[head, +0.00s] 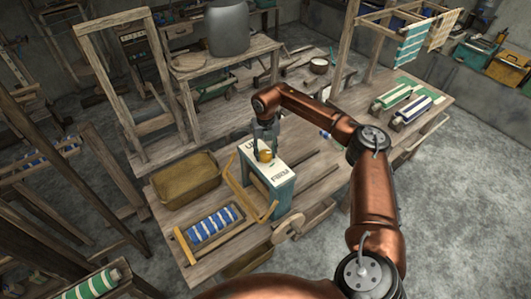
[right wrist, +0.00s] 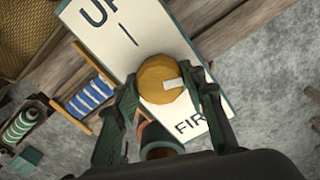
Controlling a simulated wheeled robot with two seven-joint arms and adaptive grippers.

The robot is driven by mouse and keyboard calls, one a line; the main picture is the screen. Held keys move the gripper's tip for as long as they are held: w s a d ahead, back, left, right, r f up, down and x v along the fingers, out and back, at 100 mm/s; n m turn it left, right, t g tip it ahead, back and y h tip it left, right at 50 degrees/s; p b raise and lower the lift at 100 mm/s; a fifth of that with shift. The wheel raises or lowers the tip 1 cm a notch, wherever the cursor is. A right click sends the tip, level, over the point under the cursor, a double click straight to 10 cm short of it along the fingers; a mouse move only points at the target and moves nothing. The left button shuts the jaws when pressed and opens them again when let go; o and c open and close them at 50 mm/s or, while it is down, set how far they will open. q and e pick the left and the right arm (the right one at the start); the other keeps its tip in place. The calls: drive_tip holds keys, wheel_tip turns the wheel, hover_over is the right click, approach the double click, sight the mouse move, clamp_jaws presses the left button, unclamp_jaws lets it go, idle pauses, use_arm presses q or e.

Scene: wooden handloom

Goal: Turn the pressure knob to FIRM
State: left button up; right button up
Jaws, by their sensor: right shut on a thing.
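The pressure knob (right wrist: 160,80) is round and yellow-orange with a pale pointer mark on it. It sits on a white label plate (right wrist: 95,22) with "UP" lettering at one end and "FIRM" lettering, partly covered, at the other. In the head view the knob (head: 265,155) is on top of a teal box (head: 284,198) on the wooden bench. My right gripper (right wrist: 165,90) is shut on the knob, with one finger on each side of it. In the wrist view the pale mark points toward the right finger. My left gripper is not in view.
A yellow-brown bent frame (head: 236,181) stands beside the box. A tray of blue-and-white spools (head: 213,223) and a brown basket (head: 186,180) lie to the left. Striped spools (head: 411,107) lie at the bench's far right. A wooden wheel (head: 288,226) is at the front edge.

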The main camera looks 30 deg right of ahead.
sight(265, 153)
drive_tip(key=m+p, duration=0.1)
drive_tip(key=m, duration=0.5)
drive_tip(key=shift+r, duration=0.15)
drive_tip(key=m+p, duration=0.1)
drive_tip(key=m, duration=0.5)
drive_tip(key=shift+m+p, duration=0.4)
drive_tip(key=shift+w, duration=0.1)
drive_tip(key=o, duration=1.2)
drive_tip(key=shift+c, duration=0.2)
wheel_tip(265, 153, up, 12)
drive_tip(key=shift+a+f, duration=0.1)
drive_tip(key=shift+f, duration=0.1)
